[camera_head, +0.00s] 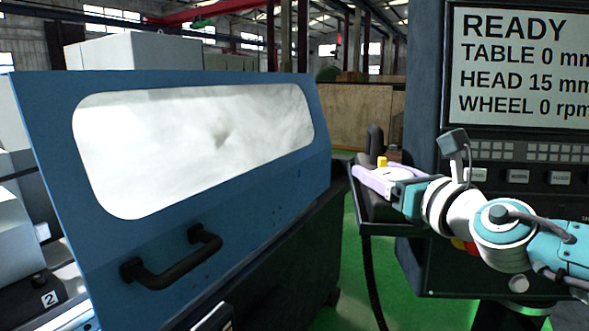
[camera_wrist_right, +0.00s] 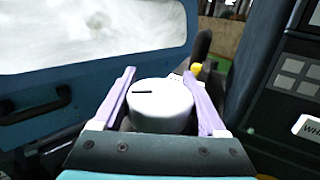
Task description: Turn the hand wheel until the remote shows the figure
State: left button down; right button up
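The hand wheel (camera_wrist_right: 160,106) is a round white knob with a short black mark on its top, left of the middle. In the right wrist view it sits between the two purple fingers of my right gripper (camera_wrist_right: 159,78). The fingers are apart, one on each side of the wheel and very close to it; I cannot tell whether they press on it. In the head view my right gripper (camera_head: 376,178) reaches in from the right over a small dark shelf and hides most of the wheel and the remote there. A yellow knob (camera_head: 382,161) shows just behind the fingers. My left gripper is not in view.
A control panel screen (camera_head: 520,68) reads READY, TABLE 0 mm, HEAD 15 mm, WHEEL 0 rpm. The shelf (camera_head: 371,215) stands left of the panel. The blue machine door (camera_head: 190,235) with a black handle (camera_head: 172,260) is at left. Green floor shows between.

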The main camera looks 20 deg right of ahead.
jog(key=c, duration=0.9)
jog(key=shift+o, duration=0.2)
jog(key=shift+d+r+m+h+p, duration=0.1)
jog(key=shift+r+m+h+p, duration=0.1)
jog(key=shift+m+h+p, duration=0.7)
jog(key=shift+d+m+g+h+p, duration=0.1)
jog(key=shift+m+g+h+p, duration=0.3)
jog(key=shift+h+p, duration=0.65)
jog(key=shift+d+f+m+h, duration=0.1)
jog(key=shift+m+h, duration=0.4)
jog(key=shift+h, duration=0.15)
jog(key=shift+s+d+f+m+g+h, duration=0.1)
jog(key=shift+m+g+h, duration=0.2)
jog(key=shift+h, duration=0.25)
jog(key=shift+s+d+f+m+g+h, duration=0.1)
jog(key=shift+m+g+h, duration=0.1)
jog(key=shift+m+h, duration=0.3)
jog(key=shift+s+d+m+g+h+b, duration=0.15)
jog(key=shift+m+g+h+b, duration=0.3)
jog(key=shift+h, duration=0.35)
jog(key=shift+w+d+m+g+h+b, duration=0.15)
jog(key=shift+m+g+h+b, duration=0.15)
jog(key=shift+m+g+h, duration=0.35)
jog(key=shift+s+r+h, duration=0.1)
jog(key=shift+h, duration=0.3)
